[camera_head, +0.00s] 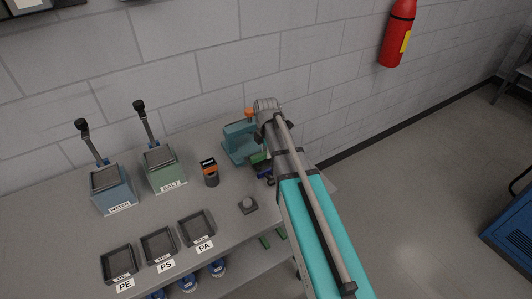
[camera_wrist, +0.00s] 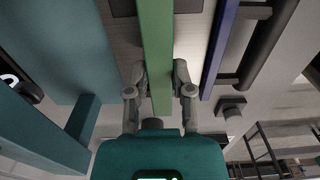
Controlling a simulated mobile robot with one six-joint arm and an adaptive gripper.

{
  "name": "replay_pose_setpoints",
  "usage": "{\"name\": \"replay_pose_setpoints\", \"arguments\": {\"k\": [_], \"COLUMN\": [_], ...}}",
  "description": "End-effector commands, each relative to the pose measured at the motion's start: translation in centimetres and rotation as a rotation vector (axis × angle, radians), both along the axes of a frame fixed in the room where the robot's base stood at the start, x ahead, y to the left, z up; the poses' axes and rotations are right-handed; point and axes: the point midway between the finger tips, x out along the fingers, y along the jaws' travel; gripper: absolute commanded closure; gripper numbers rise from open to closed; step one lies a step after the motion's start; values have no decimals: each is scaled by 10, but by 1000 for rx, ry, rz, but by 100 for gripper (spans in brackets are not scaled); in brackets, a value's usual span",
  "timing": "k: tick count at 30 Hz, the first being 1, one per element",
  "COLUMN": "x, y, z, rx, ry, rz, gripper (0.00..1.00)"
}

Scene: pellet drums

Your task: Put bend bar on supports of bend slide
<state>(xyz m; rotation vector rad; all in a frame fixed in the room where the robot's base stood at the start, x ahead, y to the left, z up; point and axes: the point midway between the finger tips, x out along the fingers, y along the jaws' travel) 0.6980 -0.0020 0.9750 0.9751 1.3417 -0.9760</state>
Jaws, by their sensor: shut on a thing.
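In the wrist view my gripper (camera_wrist: 160,76) is shut on a long green bar (camera_wrist: 155,35), with one finger on each side of it. The green bar runs straight away from the gripper. A small part of it shows in the head view (camera_head: 259,158), beside the teal machine (camera_head: 243,141) at the bench's right end. A blue bar (camera_wrist: 221,45) runs roughly parallel to the right of the green bar, apart from it. I cannot tell which part is the bend slide or its supports, or whether the green bar touches anything below. In the head view my arm hides most of the gripper.
A large teal body (camera_wrist: 65,50) stands left of the gripper, and a black bar with pegs (camera_wrist: 268,45) is at right. On the bench are a blue WATER container (camera_head: 114,190), a green SALT container (camera_head: 164,169), an orange-topped cylinder (camera_head: 210,173), a grey button box (camera_head: 248,205) and black trays (camera_head: 158,245).

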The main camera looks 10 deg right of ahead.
Motion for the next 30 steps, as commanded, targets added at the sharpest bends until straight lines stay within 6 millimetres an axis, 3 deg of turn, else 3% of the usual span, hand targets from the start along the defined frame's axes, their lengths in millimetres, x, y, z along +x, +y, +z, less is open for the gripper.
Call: {"name": "replay_pose_setpoints", "arguments": {"k": [8, 9, 14, 30], "x": [0, 0, 0, 0], "y": [0, 0, 0, 0], "z": [-4, -3, -3, 1], "rx": [0, 0, 0, 0], "ry": [0, 0, 0, 0], "rz": [0, 0, 0, 0], "gripper": [100, 62, 35, 35]}}
